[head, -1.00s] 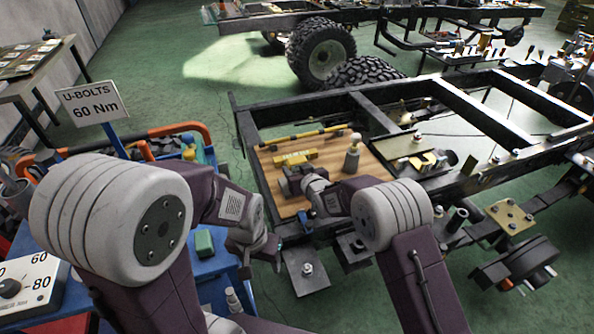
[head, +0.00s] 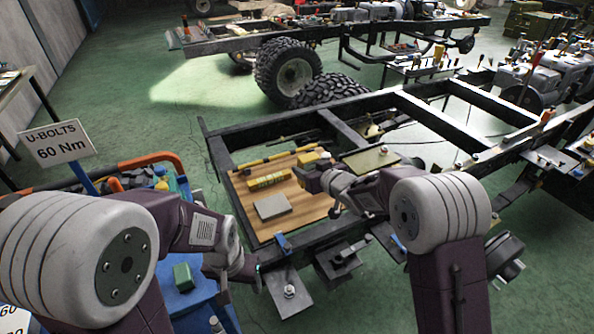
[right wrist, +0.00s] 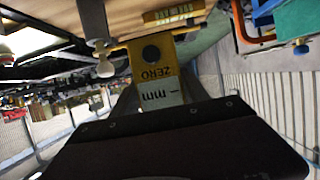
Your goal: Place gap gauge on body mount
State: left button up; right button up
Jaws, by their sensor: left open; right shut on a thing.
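My right gripper (head: 314,172) is shut on the yellow gap gauge (right wrist: 155,62), held above the right side of the wooden board. In the right wrist view the gauge carries a dark round spot and the words "ZERO" and "mm". In the head view only a yellow bit of it (head: 315,157) shows beyond the gripper. A pale plate (head: 371,160) on the frame, to the right of the gripper, may be the body mount; I cannot tell for sure. My left gripper (head: 256,276) is open, low beside the frame's near corner, and its fingers are partly hidden.
The wooden board (head: 243,205) holds a yellow block (head: 268,181), a flat grey block (head: 272,208) and a yellow bar tool (head: 279,158). The dark chassis frame (head: 290,125) surrounds it. A blue cart (head: 190,297) with a green block (head: 183,276) stands at left.

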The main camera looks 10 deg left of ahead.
aim_at(361, 162)
jog(key=i+l+z, duration=0.1)
jog(key=z, duration=0.4)
jog(key=i+l+z, duration=0.15)
jog(key=z, duration=0.3)
jog(key=i+l+u, duration=0.2)
jog(key=i, duration=0.15)
jog(key=i+u, duration=0.15)
jog(key=u, duration=0.25)
jog(key=i+j+u, duration=0.1)
jog(key=u, duration=0.25)
jog(key=i, duration=0.05)
